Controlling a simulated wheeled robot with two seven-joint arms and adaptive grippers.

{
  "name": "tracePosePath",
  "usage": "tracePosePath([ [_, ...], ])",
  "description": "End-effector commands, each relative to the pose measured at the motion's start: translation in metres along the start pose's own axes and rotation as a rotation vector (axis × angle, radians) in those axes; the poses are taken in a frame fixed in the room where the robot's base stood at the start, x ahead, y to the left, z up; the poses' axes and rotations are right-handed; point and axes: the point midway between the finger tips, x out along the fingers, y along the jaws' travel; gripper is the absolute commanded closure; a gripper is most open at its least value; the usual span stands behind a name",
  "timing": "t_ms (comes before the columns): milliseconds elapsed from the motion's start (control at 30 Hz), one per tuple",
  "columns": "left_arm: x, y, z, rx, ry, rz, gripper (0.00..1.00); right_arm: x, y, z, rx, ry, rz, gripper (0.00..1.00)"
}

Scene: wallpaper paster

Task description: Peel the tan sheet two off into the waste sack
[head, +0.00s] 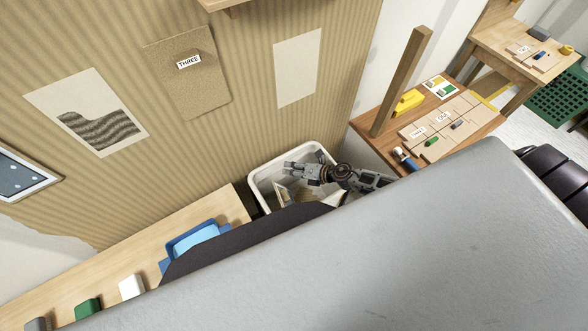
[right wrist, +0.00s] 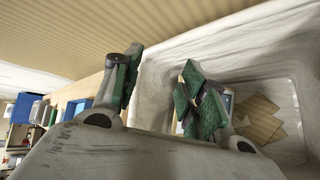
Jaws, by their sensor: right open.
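A tan sheet labelled THREE (head: 188,78) hangs on the striped wall in the head view. No sheet labelled two can be read on the wall. A white waste sack or bin (head: 255,182) stands at the foot of the wall. My right gripper (head: 290,168) is over its opening, with open jaws and nothing seen between them. In the right wrist view its green-padded fingers (right wrist: 160,85) are apart beside the bin wall (right wrist: 158,75). Tan pieces (right wrist: 262,120) lie inside the bin; no label on them is readable. My left gripper is out of view.
A bare pale patch (head: 297,68) and a pale patch with a dark wavy area (head: 90,110) are on the wall. A wooden bench (head: 105,262) with a blue tray (head: 192,240) is left of the bin. A wooden table (head: 395,147) with an upright post (head: 402,80) stands right.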

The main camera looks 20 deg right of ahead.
Motion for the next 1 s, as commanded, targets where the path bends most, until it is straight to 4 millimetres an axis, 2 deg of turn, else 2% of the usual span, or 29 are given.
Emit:
tracePosePath([
  [367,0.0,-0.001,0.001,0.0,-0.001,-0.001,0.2,-0.009,-0.001,-0.001,0.002,0.001,-0.001,0.57],
  [1000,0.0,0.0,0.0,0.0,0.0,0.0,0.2,-0.056,-0.001,-0.001,0.002,0.001,-0.001,0.57],
])
